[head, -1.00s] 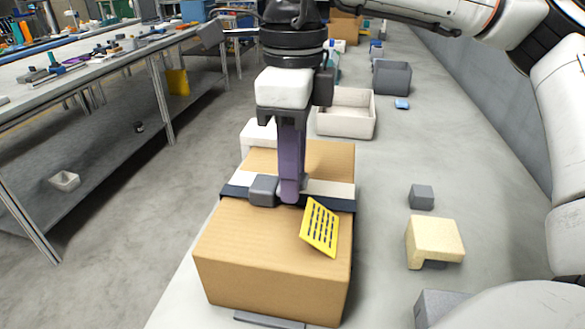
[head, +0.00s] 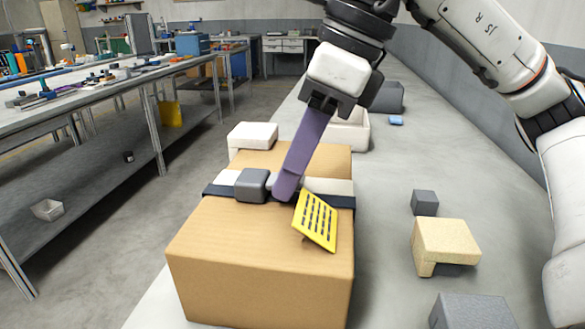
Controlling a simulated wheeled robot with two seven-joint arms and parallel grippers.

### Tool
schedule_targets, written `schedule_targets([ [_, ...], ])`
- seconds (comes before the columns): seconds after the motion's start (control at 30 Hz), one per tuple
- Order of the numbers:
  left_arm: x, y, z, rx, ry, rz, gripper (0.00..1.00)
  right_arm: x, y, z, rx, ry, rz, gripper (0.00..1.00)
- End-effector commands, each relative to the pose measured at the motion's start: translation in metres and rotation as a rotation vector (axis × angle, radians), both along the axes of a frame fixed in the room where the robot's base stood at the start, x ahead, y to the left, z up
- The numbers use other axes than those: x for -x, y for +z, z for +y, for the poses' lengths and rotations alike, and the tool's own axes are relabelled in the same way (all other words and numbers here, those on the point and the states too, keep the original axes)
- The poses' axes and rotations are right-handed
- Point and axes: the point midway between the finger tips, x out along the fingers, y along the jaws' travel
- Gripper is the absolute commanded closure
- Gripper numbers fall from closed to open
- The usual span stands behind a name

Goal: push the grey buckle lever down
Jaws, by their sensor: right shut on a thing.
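My right gripper (head: 323,102) is shut on a purple bar (head: 305,150) above the cardboard box. The bar slants down to the left, and its lower end is at the dark strap, just right of the grey buckle lever (head: 252,185). I cannot tell whether the bar touches the lever. The lever is a blocky grey piece on the dark strap (head: 219,190) across the cardboard box (head: 262,262). A yellow tag (head: 316,221) with dark slots stands tilted on the box just right of the bar's tip. My left gripper is out of view.
A white block (head: 252,135) stands behind the box. A pale bin (head: 352,137), a grey bin (head: 389,97) and a small blue piece (head: 396,120) are farther back. Right of the box are a small grey cube (head: 425,202), a cream block (head: 446,246) and a grey block (head: 470,312).

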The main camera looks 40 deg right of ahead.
Motion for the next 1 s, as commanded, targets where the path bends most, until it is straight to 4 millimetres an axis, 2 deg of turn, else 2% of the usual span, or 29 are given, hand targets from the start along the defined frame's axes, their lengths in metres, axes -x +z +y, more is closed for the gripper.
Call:
schedule_targets([
  [0.03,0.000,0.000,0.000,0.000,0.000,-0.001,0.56,-0.001,0.001,0.000,-0.002,0.000,-0.002,0.74],
  [0.13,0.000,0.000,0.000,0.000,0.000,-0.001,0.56,0.000,0.001,0.000,-0.001,0.000,-0.003,0.57],
  [0.5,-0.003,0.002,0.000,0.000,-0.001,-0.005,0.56,0.001,0.006,-0.001,-0.001,0.000,-0.002,0.56],
  [0.57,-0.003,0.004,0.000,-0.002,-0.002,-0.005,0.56,0.002,0.012,-0.002,-0.001,0.000,-0.002,0.56],
  [0.83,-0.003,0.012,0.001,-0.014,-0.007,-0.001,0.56,0.016,0.062,-0.014,-0.003,0.000,-0.003,0.56],
  [1.0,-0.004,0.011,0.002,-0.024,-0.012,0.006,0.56,0.024,0.086,-0.021,-0.002,0.000,-0.002,0.56],
])
